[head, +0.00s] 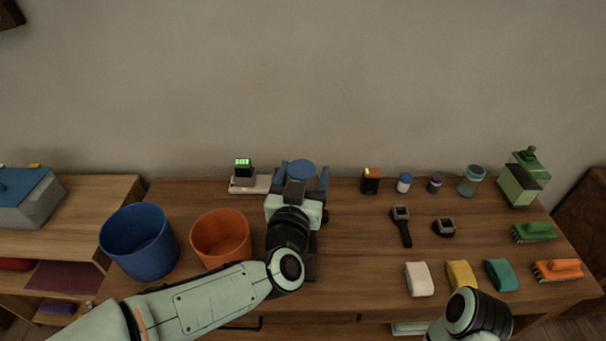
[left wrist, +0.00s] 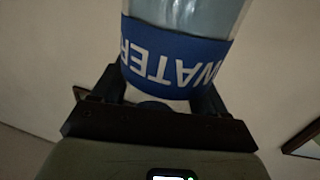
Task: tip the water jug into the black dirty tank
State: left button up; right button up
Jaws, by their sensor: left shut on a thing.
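My left gripper (head: 301,180) is shut on the water jug, holding it near the back edge of the workbench. In the head view the jug's round blue top (head: 301,169) shows between the fingers; the wrist hides most of its body. In the left wrist view the jug's blue band (left wrist: 175,55) with white WATER lettering, upside down in the picture, sits between the dark fingers (left wrist: 163,100). I cannot make out the black dirty tank; a dark shape (head: 311,264) beneath the left wrist is mostly covered. My right gripper is not in view; only its arm shows at the bottom right.
A blue bucket (head: 140,243) and an orange bucket (head: 221,240) stand left of my arm. A charger (head: 249,184) is behind them. Small jars, brushes, sponges and a green container (head: 521,182) occupy the right side. Bare wood (head: 360,250) lies right of my left wrist.

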pick_arm(q)
jog(key=f+m+p, duration=0.1)
jog(key=a+m+p, duration=0.1)
jog(key=shift+f+m+p, duration=0.3)
jog(key=shift+f+p, duration=0.05)
jog(key=shift+p, duration=0.05)
jog(key=f+m+p, duration=0.1)
jog(key=a+f+m+g+p, duration=0.1)
jog(key=f+m, duration=0.1)
jog(key=shift+p, duration=0.35)
jog(key=f+m, duration=0.2)
jog(key=a+f+m+y+p, duration=0.1)
jog(key=f+m, duration=0.1)
jog(key=shift+a+g, duration=0.1)
jog(key=shift+g, duration=0.2)
jog(key=shift+p, duration=0.35)
jog(key=shift+f+m, duration=0.1)
jog(key=shift+m, duration=0.2)
jog(key=shift+y, duration=0.4)
